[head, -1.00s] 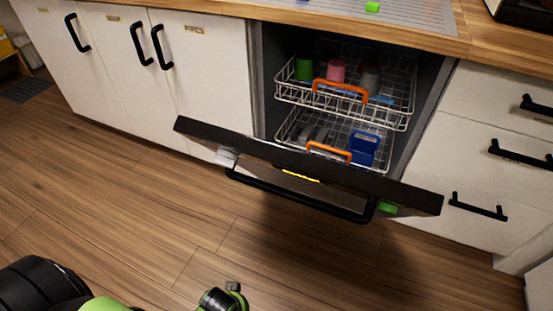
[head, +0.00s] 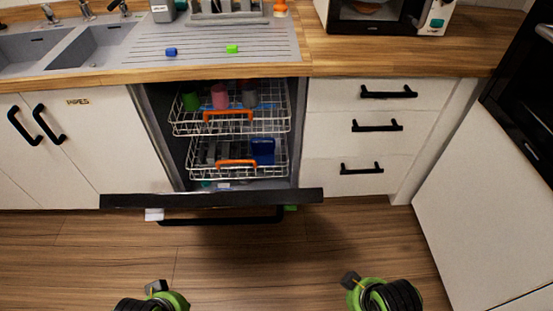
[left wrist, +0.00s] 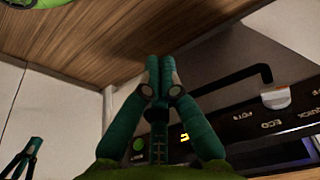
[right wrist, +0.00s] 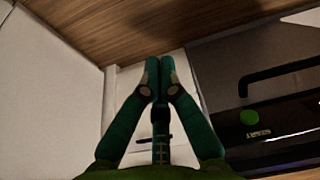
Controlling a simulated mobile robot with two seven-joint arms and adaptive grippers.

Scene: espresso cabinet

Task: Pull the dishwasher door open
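The dishwasher door (head: 212,198) hangs lowered away from the cabinet front, its dark edge toward me and racks visible behind it. Its black handle (head: 225,220) runs below that edge. The handle also shows in the left wrist view (left wrist: 235,83) and the right wrist view (right wrist: 275,77), beside the control panel. My left gripper (left wrist: 160,65) has its green fingers together, with nothing seen between them, apart from the handle. My right gripper (right wrist: 159,66) is likewise shut and empty, apart from the handle. In the head view only parts of my arms show at the bottom.
The upper rack (head: 181,126) holds cups; the lower rack (head: 200,172) holds a blue item. Drawers (head: 375,142) stand to the right, cupboard doors (head: 110,140) to the left, and a white cabinet (head: 470,215) at the far right. The wooden floor before the door is clear.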

